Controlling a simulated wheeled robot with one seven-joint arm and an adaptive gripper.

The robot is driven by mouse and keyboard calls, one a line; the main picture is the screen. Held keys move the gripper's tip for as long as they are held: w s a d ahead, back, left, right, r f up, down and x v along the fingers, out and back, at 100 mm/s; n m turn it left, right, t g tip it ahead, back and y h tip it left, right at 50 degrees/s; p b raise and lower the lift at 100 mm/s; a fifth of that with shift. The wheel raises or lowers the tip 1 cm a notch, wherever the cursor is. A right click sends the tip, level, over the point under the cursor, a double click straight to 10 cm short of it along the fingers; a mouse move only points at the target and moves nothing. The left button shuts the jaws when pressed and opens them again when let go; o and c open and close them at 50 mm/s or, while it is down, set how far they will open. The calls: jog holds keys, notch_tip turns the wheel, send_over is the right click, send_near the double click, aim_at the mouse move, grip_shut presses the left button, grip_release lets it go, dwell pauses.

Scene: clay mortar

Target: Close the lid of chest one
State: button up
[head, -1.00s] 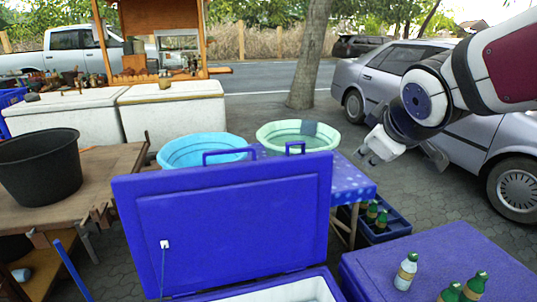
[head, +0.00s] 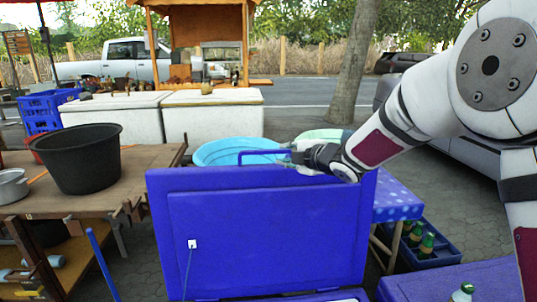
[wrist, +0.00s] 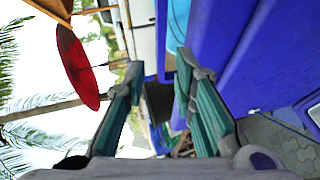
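The blue chest lid (head: 280,230) stands open and nearly upright in the middle of the head view, its inner face toward me. A blue handle (head: 262,156) shows above its top edge. The chest body is almost wholly below the picture. My gripper (head: 287,157) is at the lid's top edge, right of centre, fingers pointing left; it hides where the second handle was. In the wrist view my gripper (wrist: 160,70) is open with nothing between the fingers, and a large blue surface, likely the lid (wrist: 245,50), lies right of them. I cannot tell whether they touch.
Another blue chest (head: 440,288) with a bottle on it is at the lower right. A wooden table (head: 110,195) with a black tub (head: 82,160) stands left. A light-blue basin (head: 220,151) and a blue crate of bottles (head: 437,257) are beyond the lid.

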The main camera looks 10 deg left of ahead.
aim_at(269, 152)
jog(key=x, duration=1.2)
jog(key=shift+d+f, duration=0.1)
grip_shut()
